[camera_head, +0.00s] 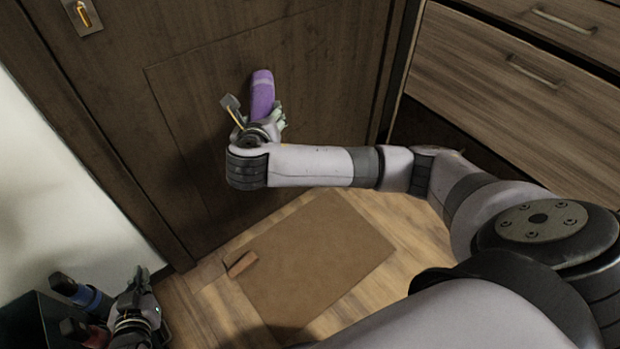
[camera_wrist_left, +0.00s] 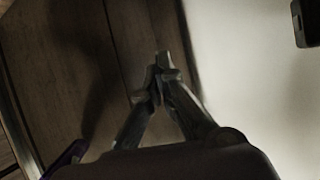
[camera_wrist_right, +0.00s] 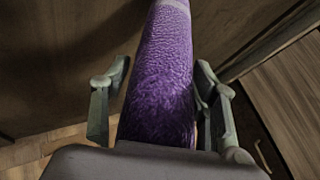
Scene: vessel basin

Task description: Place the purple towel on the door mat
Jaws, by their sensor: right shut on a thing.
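The purple towel (camera_head: 262,90), rolled up with a paler band, is in my right gripper (camera_wrist_right: 160,85). It fills the right wrist view (camera_wrist_right: 162,70) between the two fingers and points away from the wrist. In the head view it is in front of the door, above the floor and beyond the mat. The brown door mat (camera_head: 325,255) lies flat on the floor, below my right forearm and clear of the towel. My left gripper (camera_head: 138,285) is low at the left, away from the towel and mat. Its fingertips meet in the left wrist view (camera_wrist_left: 162,75), with nothing visible between them.
A small wooden wedge (camera_head: 241,264) lies at the mat's left edge. A dark container (camera_head: 25,325) with blue and red handled items stands beside my left gripper. The dark wooden door (camera_head: 205,120) is behind, a drawer cabinet (camera_head: 510,95) at right. The mat's middle is bare.

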